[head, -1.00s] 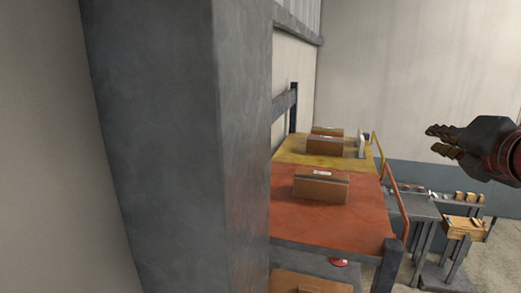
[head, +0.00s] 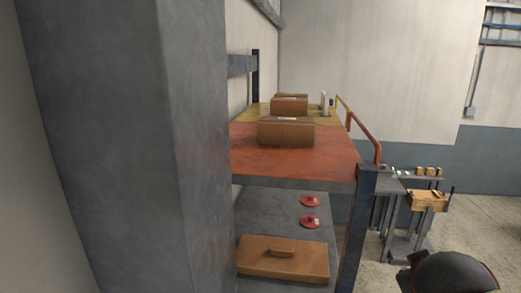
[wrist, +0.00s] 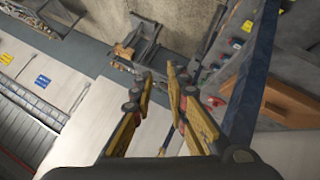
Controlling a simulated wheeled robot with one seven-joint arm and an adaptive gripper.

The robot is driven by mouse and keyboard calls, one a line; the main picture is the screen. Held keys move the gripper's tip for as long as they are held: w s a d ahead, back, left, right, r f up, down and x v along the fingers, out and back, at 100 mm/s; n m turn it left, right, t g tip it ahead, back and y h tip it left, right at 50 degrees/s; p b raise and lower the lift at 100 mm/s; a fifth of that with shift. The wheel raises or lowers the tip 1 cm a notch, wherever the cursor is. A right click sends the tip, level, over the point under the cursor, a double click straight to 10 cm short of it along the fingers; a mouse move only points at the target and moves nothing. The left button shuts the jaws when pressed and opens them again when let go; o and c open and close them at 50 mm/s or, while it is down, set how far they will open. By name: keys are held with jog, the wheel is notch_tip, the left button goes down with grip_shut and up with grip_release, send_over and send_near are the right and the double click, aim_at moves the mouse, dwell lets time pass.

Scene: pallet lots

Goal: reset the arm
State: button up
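My gripper (wrist: 158,85) shows in the wrist view with its two yellow-and-dark fingers apart and nothing between them. It hangs in free air, with the floor and a grey stand far beyond the fingertips. In the head view the fingers are out of frame; only a dark rounded part of my arm shows at the bottom right.
A grey column (head: 120,140) fills the left of the head view. Beside it stands a rack with an orange shelf (head: 338,165) bearing a cardboard box (head: 286,132). Below are red discs (head: 310,201) and a brown lidded box (head: 283,260). A wooden crate (head: 428,201) stands at right.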

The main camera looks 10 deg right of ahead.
jog(key=s+a+f+y+b, duration=0.2)
jog(key=a+f+b, duration=0.4)
jog(key=f, duration=0.4)
jog(key=s+a+f+g+y+b, duration=0.1)
jog(key=s+a+f+y+b, duration=0.1)
jog(key=a+f+b, duration=0.4)
jog(key=s+a+f+y+b, duration=0.2)
jog(key=a+f+b, duration=0.3)
jog(key=f, duration=0.9)
jog(key=shift+a+f+g+b, duration=0.2)
jog(key=shift+a+g+b, duration=0.2)
jog(key=shift+a, duration=0.4)
